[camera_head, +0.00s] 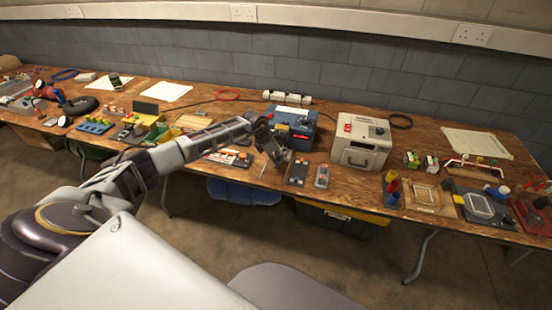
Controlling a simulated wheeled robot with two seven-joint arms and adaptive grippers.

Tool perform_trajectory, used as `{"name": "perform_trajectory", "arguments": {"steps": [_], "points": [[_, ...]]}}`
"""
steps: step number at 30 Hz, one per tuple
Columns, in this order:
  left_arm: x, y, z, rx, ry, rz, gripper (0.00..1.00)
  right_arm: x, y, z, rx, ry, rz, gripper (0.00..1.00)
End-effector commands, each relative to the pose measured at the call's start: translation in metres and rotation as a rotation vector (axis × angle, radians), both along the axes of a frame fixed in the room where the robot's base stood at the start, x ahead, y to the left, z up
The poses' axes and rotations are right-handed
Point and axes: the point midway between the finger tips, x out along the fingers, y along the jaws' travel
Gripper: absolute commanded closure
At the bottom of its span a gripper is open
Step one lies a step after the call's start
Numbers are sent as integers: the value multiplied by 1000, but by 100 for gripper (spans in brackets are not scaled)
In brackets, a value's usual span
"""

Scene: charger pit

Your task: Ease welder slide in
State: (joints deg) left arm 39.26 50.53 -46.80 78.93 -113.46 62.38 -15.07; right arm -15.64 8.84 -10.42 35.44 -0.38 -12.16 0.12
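No label names the welder, and I cannot tell which box it is. A blue box (299,122) with a red light on its front stands at the back middle of the wooden bench (420,222). No slide can be made out clearly. My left gripper (275,152) points down just in front of the blue box's left side and hides part of it. Its fingers are too small to show whether they are open. My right gripper is out of view.
A dark panel (297,172) and a small grey device (322,176) lie in front of the boxes. Trays and parts (479,207) fill the right end. Tools and small bins (95,125) crowd the left. A black case with a yellow lid (345,219) sits under the bench.

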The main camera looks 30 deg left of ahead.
Motion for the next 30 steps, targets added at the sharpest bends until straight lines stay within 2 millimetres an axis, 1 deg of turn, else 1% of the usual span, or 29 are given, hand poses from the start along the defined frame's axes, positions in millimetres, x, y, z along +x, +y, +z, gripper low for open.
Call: {"name": "perform_trajectory", "arguments": {"steps": [8,12,19,30], "points": [[-1,-1,-1,-1,3,-1,58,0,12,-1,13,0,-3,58],[-2,-2,-1,-1,4,-2,58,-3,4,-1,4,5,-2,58],[-3,0,3,-2,4,-2,58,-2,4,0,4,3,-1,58],[-9,3,20,-2,5,-2,58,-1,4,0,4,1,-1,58]]}}
